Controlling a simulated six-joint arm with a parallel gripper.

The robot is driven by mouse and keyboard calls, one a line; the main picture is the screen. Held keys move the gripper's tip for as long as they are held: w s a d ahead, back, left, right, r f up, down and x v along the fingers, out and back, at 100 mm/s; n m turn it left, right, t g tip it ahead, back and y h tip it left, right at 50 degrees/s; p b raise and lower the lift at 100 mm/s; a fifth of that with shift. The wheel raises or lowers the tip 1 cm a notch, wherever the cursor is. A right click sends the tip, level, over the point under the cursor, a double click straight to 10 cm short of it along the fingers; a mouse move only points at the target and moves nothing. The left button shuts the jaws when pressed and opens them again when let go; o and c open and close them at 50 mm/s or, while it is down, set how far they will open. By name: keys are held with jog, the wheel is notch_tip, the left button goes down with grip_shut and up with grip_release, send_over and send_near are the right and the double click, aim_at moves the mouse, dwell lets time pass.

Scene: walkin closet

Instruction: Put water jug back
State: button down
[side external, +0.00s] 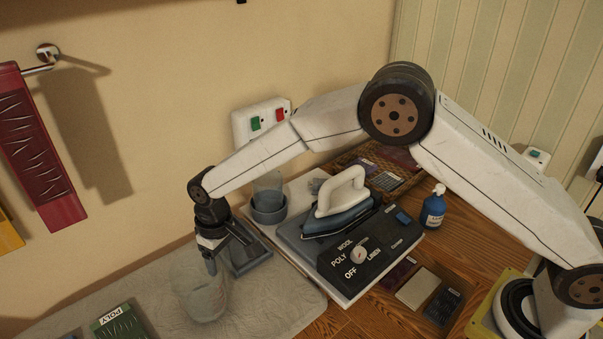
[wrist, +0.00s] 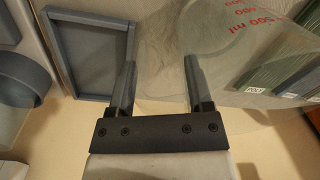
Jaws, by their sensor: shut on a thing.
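The water jug (side external: 204,300) is a clear, see-through vessel at the lower left of the side view, over the pale cloth. In the wrist view the jug (wrist: 215,45) shows red volume marks, one reading 500 ml. My gripper (side external: 211,266) points down at the jug's upper edge and is shut on it. In the wrist view the fingers of my gripper (wrist: 157,70) stand apart with the clear wall between them. I cannot tell whether the jug's base touches the cloth. An empty grey square tray (side external: 252,266) lies just right of the jug; it also shows in the wrist view (wrist: 60,62).
A grey round holder (side external: 268,214) with a clear cylinder stands behind the tray. A green POLY block (side external: 120,322) lies at lower left. A blue bottle (side external: 433,212) stands right.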

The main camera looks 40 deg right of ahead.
jog(key=shift+f, duration=0.35)
jog(key=shift+f, duration=0.1)
grip_release()
jog(key=r, duration=1.2)
jog(key=shift+w+d+r, duration=0.1)
jog(key=shift+d, duration=0.3)
jog(key=shift+d, duration=0.1)
